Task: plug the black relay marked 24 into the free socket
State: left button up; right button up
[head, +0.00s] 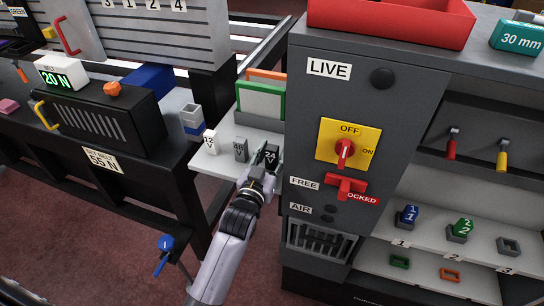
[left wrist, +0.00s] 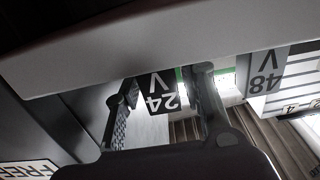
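The black relay marked 24 (head: 271,155) stands on a white shelf (head: 214,165) beside the grey cabinet. It also shows in the left wrist view, marked 24 V (left wrist: 160,94). My left gripper (head: 264,168) is at this relay; in its wrist view the two fingers (left wrist: 165,98) are apart on either side of it, with small gaps seeming to show. A grey 48 V relay (head: 240,150) and a white relay (head: 210,141) stand to its left. An empty grey square holder (head: 509,246) sits on the cabinet's right shelf; I cannot tell whether it is the free socket. My right gripper is out of view.
The cabinet (head: 310,110) stands close to the right of my left gripper, with a red rotary switch (head: 345,153) and a red lock handle (head: 346,187). Green and orange framed panels (head: 260,101) stand behind the relays. Holders with blue (head: 407,215) and green (head: 461,228) blocks occupy the right shelf.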

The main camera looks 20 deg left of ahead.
pick_arm(q)
jog(key=shift+c, duration=0.2)
grip_shut()
dwell(0.3)
